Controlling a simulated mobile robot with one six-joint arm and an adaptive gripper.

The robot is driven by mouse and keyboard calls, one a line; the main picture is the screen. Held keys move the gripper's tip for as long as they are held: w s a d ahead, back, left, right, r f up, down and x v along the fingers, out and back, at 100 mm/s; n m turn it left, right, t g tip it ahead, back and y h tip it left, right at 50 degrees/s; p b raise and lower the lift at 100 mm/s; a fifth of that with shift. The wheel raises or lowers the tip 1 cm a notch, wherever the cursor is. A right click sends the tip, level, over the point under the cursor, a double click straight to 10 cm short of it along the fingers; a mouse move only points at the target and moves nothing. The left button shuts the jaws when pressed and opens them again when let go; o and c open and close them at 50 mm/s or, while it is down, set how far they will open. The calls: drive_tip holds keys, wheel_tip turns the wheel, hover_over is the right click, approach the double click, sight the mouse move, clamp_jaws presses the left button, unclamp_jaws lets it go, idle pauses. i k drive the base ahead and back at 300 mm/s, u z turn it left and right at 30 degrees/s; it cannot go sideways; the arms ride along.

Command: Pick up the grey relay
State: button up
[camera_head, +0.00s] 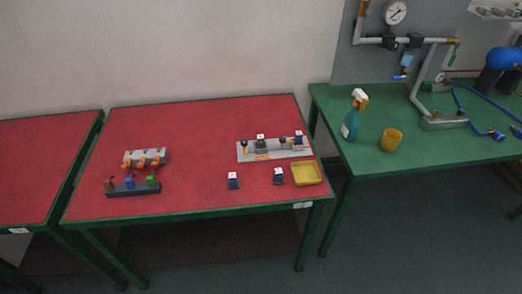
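Two small dark relay-like blocks with white tops stand loose near the front edge of the red table, the left block (233,181) and the right block (278,176). Behind them, a light grey plate (275,150) carries a greyish block with a white top (261,142) and a dark blue one (298,138). The block on the plate's left half looks the greyest, but at this size I cannot tell for sure which is the grey relay. My gripper is not in view.
A yellow tray (306,173) sits at the table's front right corner. At left are a grey holder with orange parts (146,158) and a dark rack with coloured pieces (133,190). A green table (450,155) at right bears a spray bottle (352,118) and yellow cup (391,140).

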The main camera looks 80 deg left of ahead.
sight(260, 144)
drive_tip(key=z, duration=0.05)
drive_tip(key=k, duration=1.75)
drive_tip(key=u, duration=3.5)
drive_tip(key=i, duration=0.15)
drive_tip(key=z, duration=1.05)
